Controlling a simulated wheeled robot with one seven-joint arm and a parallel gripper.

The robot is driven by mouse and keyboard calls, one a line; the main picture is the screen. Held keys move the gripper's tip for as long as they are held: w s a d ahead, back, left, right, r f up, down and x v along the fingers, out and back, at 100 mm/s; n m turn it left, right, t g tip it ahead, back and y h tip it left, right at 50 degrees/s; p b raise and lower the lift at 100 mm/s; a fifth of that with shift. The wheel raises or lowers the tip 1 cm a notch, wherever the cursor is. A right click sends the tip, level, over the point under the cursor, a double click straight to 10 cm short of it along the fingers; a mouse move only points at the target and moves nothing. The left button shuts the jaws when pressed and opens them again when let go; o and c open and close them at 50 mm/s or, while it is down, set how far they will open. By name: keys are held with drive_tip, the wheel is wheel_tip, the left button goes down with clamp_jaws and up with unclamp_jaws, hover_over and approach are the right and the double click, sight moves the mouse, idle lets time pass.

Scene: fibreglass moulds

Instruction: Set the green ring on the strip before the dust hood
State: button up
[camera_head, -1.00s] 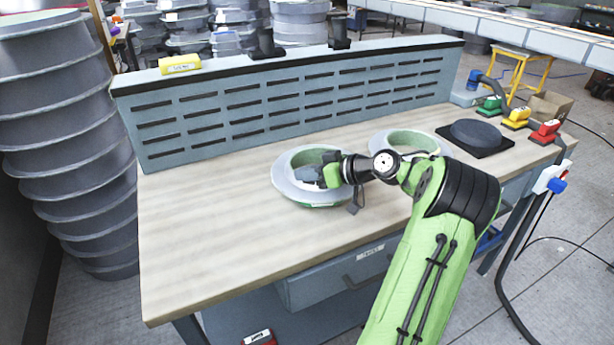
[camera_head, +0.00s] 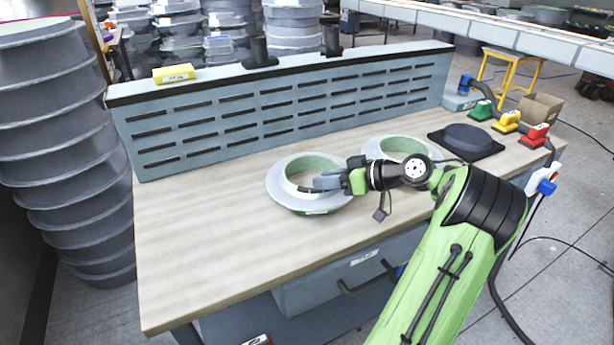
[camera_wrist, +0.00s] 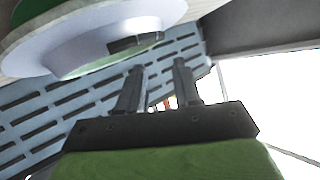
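A flanged ring (camera_head: 284,191) with a pale grey flange and collar, green inside and green at its lower front edge, lies flat on the bench, before the slotted blue-grey dust hood (camera_head: 225,125). In the wrist view the ring (camera_wrist: 85,45) fills the upper left. My gripper (camera_head: 322,183) is at the right side of this ring's collar, low over the flange. In the wrist view my gripper's two fingers (camera_wrist: 158,66) stand apart with a gap and nothing between them. Whether a finger touches the ring cannot be told. No separately marked strip shows on the bench.
A second green-lined ring (camera_head: 372,149) stands behind my wrist to the right. Further right are a dark round disc on a black plate (camera_head: 468,139) and several coloured tools (camera_head: 506,121). The bench's left part (camera_head: 200,240) is clear.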

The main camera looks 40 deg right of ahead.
drive_tip(key=v, duration=0.4)
drive_tip(key=w+a+r+g+h, duration=0.1)
drive_tip(key=w+a+g, duration=0.15)
drive_tip(key=a, duration=0.95)
drive_tip(key=w+a+r+g+h, duration=0.15)
drive_tip(key=a+g, duration=0.25)
drive_tip(key=a, duration=0.8)
drive_tip(key=s+a+h, duration=0.1)
drive_tip(key=s+a, duration=0.3)
drive_tip(key=s, duration=0.5)
drive_tip(key=s+a+f+m+h, duration=0.1)
drive_tip(key=s+a, duration=0.3)
drive_tip(key=s, duration=0.5)
drive_tip(key=shift+a+f+m+p, duration=0.2)
drive_tip(key=shift+a+m+p, duration=0.05)
drive_tip(key=shift+m+p, duration=0.1)
drive_tip(key=shift+r+g, duration=0.1)
drive_tip(key=shift+g, duration=0.15)
